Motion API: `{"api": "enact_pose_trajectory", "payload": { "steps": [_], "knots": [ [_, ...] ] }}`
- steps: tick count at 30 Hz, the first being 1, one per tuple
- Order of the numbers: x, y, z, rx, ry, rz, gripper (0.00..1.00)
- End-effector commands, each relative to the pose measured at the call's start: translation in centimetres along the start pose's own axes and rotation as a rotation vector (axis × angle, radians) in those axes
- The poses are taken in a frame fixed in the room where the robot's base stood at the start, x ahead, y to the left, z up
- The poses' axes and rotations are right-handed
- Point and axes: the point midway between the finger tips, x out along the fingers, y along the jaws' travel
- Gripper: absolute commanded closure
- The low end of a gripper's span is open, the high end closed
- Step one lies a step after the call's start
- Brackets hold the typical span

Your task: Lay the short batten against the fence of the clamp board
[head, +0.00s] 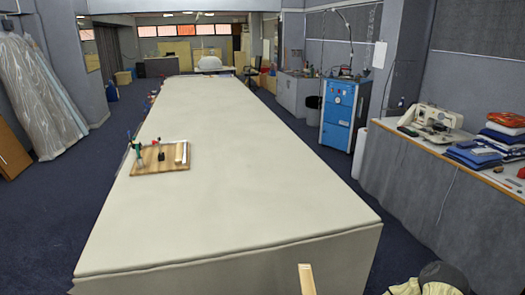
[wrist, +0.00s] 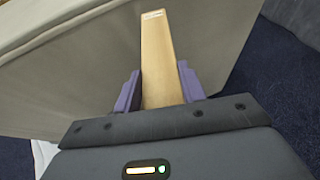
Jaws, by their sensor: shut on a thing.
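The short batten (wrist: 158,55) is a pale wooden strip. It also shows in the head view (head: 306,280), upright at the bottom edge, in front of the table's near end. My gripper (wrist: 159,78) is shut on it, with a purple finger on each side. The clamp board (head: 150,172) is a brown striped wooden board lying on the left part of the table, well away from the batten. It carries a green-and-dark clamp, a small black piece and a pale upright strip (head: 180,153) that looks like the fence.
The long cloth-covered table (head: 240,190) is bare apart from the clamp board. Its near edge (head: 230,258) is close to the batten. A side counter (head: 430,185) with a sewing machine and folded cloths stands to the right, and a blue cabinet (head: 342,115) stands beyond it.

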Motion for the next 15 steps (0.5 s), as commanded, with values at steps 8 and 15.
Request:
{"api": "enact_pose_trajectory", "payload": {
  "steps": [8, 15],
  "knots": [
    [-0.2, -0.1, -1.2, 0.001, 0.004, 0.0, 0.88],
    [-1.3, -0.1, -5.1, 0.002, 0.006, 0.001, 0.88]
  ]
}}
